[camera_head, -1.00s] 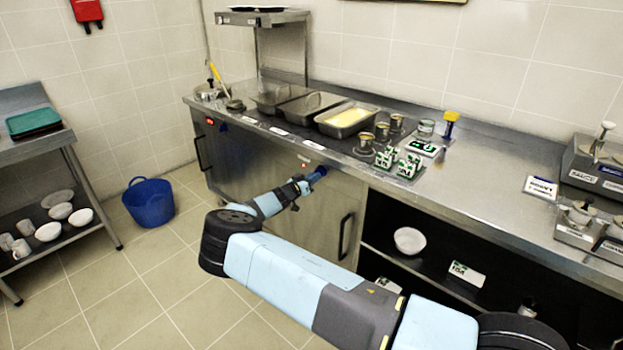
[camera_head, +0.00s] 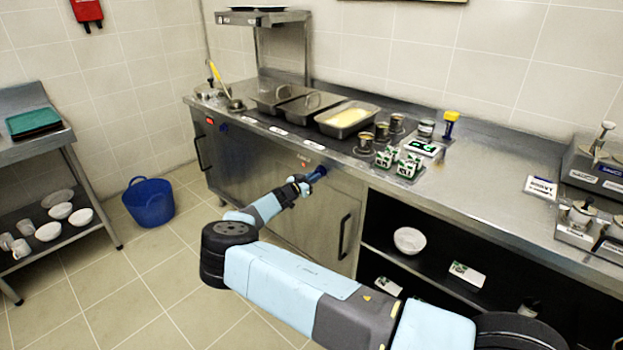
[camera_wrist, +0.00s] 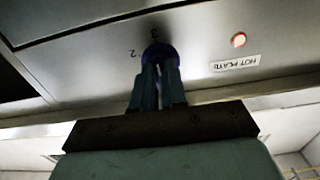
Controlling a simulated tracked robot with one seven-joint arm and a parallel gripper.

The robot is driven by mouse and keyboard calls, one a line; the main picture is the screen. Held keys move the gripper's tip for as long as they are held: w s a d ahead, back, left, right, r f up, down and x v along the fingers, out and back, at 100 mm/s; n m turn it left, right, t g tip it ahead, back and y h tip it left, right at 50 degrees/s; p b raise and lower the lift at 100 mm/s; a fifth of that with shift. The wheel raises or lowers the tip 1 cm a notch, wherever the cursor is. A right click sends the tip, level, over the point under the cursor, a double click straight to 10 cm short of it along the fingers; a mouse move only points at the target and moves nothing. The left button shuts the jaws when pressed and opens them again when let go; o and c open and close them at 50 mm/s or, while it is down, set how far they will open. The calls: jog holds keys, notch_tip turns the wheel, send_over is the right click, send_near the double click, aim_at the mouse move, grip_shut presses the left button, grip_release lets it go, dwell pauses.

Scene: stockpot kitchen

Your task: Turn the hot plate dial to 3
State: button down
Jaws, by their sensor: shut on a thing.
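The hot plate dial (camera_wrist: 160,52) is a dark blue-purple knob on the steel cabinet front in the wrist view. Marks resembling 2 and 3 show at its upper left and top edge; its pointer is hidden or too dark to read. My gripper (camera_wrist: 159,72) is shut on the dial, with a finger on each side. A white "HOT PLATE" label (camera_wrist: 236,62) and a lit orange-red lamp (camera_wrist: 239,39) are to the right of the dial. In the head view, my gripper (camera_head: 316,175) is at the cabinet front, below the counter edge, largely covering the dial.
Steel pans, including one with yellow contents (camera_head: 347,116), stand on the counter above. Green-and-white small boxes (camera_head: 408,165) and metal cups are near the front edge. A door handle (camera_head: 345,236) is below right of my gripper. A blue tub (camera_head: 148,204) stands on the floor at left.

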jog(key=c, duration=1.4)
grip_release()
jog(key=shift+a+f, duration=0.1)
jog(key=shift+f, duration=0.1)
jog(key=shift+o, duration=1.2)
jog(key=shift+r, duration=0.1)
jog(key=v, duration=1.3)
jog(key=shift+s+a, duration=0.2)
jog(key=shift+s, duration=0.05)
